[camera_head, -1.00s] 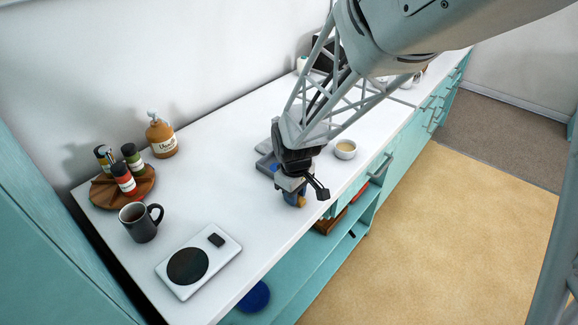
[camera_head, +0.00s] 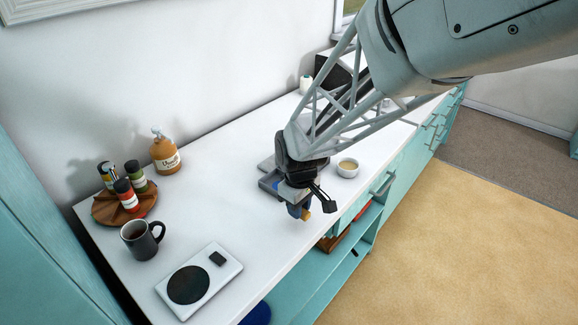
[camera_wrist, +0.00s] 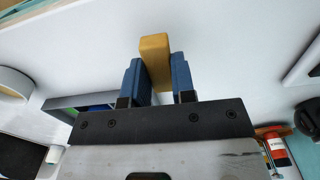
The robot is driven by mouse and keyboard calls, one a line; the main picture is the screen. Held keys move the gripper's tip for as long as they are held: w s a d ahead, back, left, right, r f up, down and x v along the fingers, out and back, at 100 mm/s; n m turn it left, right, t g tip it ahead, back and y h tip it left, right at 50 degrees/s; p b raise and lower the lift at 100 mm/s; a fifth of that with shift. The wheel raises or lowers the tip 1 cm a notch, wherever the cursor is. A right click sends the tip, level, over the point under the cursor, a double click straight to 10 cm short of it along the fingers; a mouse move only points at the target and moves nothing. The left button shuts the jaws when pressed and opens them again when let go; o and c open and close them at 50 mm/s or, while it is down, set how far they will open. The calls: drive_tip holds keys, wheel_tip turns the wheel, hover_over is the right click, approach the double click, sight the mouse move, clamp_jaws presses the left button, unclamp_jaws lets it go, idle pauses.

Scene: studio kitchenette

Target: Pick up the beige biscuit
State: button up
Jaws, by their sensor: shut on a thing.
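The beige biscuit (camera_wrist: 155,58) is a small yellowish-tan block in the wrist view, held between the two blue fingers of my gripper (camera_wrist: 158,82). My gripper is shut on it, and its far end sticks out past the fingertips. In the head view the biscuit (camera_head: 306,214) shows as a small tan piece at the tips of my gripper (camera_head: 299,211), over the white counter near its front edge. I cannot tell exactly how far it is above the counter.
A grey tray (camera_head: 268,183) sits behind my gripper, partly hidden. A white bowl (camera_head: 347,167) stands to its right. A scale (camera_head: 199,283), a dark mug (camera_head: 142,239), a round wooden stand with jars (camera_head: 126,210) and an orange bottle (camera_head: 165,154) are to the left. Counter between is clear.

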drive_tip(key=s+d+r, duration=0.1)
drive_tip(key=s+d, duration=0.2)
drive_tip(key=s, duration=1.1)
drive_tip(key=shift+s+r, duration=0.2)
drive_tip(key=shift+w, duration=0.1)
